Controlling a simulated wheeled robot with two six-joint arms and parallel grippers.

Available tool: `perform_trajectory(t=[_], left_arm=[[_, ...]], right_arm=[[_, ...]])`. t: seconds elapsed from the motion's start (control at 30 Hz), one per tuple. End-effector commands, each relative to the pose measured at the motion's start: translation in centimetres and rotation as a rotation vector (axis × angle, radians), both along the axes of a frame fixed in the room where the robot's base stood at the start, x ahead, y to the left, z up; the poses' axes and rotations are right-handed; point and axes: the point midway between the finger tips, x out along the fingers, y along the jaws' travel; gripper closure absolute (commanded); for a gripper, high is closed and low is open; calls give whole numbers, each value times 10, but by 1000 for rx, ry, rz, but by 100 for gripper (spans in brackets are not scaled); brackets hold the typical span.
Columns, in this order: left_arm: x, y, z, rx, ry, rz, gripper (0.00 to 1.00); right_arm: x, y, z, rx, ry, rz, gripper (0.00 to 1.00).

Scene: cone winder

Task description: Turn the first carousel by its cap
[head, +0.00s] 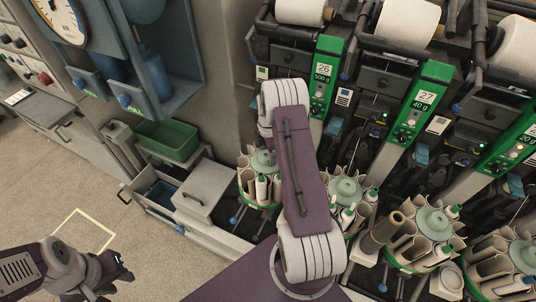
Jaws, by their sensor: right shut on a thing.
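Several round carousels with beige pockets stand in a row under the winding heads. The leftmost in view (247,181) has a pale green cap (262,160), partly covered by my right arm, and light bobbins in its pockets. A second carousel's green cap (345,189) shows just right of the arm. No label marks which is first. My right arm reaches up and bends over this area. Its gripper is hidden behind the arm links, so any contact with a cap is not visible. My left gripper (118,272) is low at the left, over the floor, away from the carousels; its jaw gap is unclear.
More carousels (433,222) stand to the right, one with a brown tube (381,233). Green panels (323,80) and white cones (408,20) are above. A green bin (168,140) and an open drawer (160,196) lie left of the arm. The floor at left is clear.

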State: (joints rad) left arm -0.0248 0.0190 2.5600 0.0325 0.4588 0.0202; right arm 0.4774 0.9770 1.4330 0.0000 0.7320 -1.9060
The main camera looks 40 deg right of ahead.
Motion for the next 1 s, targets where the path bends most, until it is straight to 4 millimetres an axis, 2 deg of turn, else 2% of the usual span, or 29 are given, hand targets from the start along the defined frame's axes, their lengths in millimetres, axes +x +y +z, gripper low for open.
perform_trajectory(t=[0.07,0.1,0.17,0.43,0.53,0.8,1.0], left_arm=[[0,0,0,0,0,0,68],[0,0,0,0,0,0,68],[0,0,0,0,0,0,68],[0,0,0,0,0,0,68],[0,0,-2,0,0,0,68],[0,0,-11,0,0,0,68],[0,0,-12,0,0,0,68]], right_arm=[[0,0,0,0,-1,-1,100],[0,0,0,0,-1,-1,40],[0,0,0,0,-1,-1,24],[0,0,0,0,-1,-1,24],[1,0,6,-1,-3,-1,24],[1,0,63,-3,-6,-1,24],[1,0,89,-1,-3,-1,24]])
